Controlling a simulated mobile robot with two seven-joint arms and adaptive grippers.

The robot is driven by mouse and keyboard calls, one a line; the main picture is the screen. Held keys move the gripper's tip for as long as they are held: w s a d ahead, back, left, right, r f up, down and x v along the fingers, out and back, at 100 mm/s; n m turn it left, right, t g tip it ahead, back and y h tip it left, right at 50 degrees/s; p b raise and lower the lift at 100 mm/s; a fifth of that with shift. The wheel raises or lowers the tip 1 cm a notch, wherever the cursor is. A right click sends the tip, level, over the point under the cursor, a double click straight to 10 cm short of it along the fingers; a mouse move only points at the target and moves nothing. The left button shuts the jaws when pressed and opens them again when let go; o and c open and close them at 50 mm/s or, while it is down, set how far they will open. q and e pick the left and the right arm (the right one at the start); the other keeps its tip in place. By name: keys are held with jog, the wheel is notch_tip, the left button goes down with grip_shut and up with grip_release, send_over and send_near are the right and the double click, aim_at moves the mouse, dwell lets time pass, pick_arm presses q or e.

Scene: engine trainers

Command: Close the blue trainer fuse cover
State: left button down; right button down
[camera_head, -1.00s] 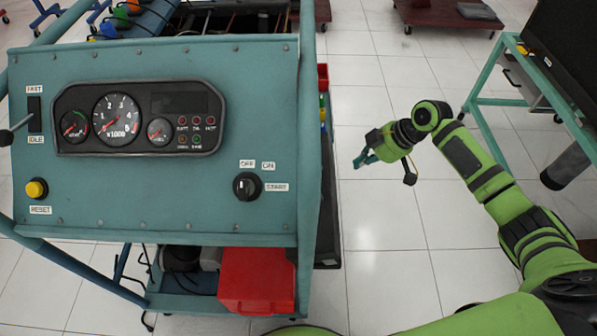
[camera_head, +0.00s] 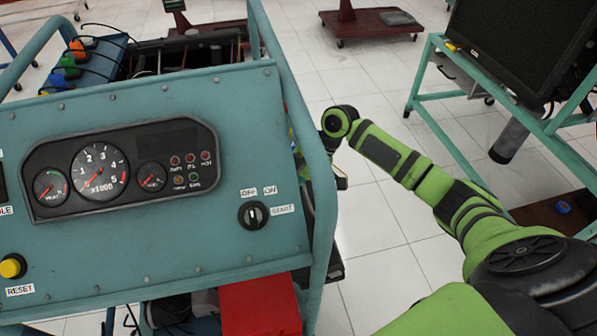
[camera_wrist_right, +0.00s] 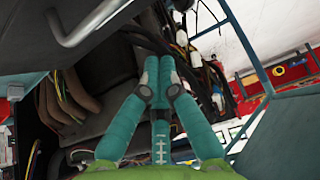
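The blue trainer (camera_head: 120,110) fills the left of the head view, with its gauge panel facing me. I cannot pick out its fuse cover for certain in either view. My right arm reaches to the trainer's right side, and its gripper is mostly hidden behind the frame tube in the head view. In the right wrist view my right gripper (camera_wrist_right: 160,85) shows teal fingers with their tips drawn close together and nothing seen between them. It is in front of dark parts, hoses and cables inside the trainer. My left gripper is not in view.
The trainer's frame tube (camera_head: 318,150) stands close beside my right forearm. A metal handle (camera_wrist_right: 95,25) shows at the wrist view's upper left. A red box (camera_head: 260,308) is below the panel. A teal stand with a monitor (camera_head: 510,45) is at right. Tiled floor between is clear.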

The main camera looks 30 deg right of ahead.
aim_at(306, 194)
jog(key=shift+s+d+f, duration=0.15)
jog(key=shift+d+f, duration=0.3)
jog(key=shift+d, duration=0.1)
jog(key=shift+s+d+f, duration=0.15)
jog(key=shift+d+f, duration=0.3)
jog(key=shift+d, duration=0.1)
jog(key=shift+s+d+f+p, duration=0.15)
jog(key=shift+d+p, duration=0.15)
jog(key=shift+d, duration=0.2)
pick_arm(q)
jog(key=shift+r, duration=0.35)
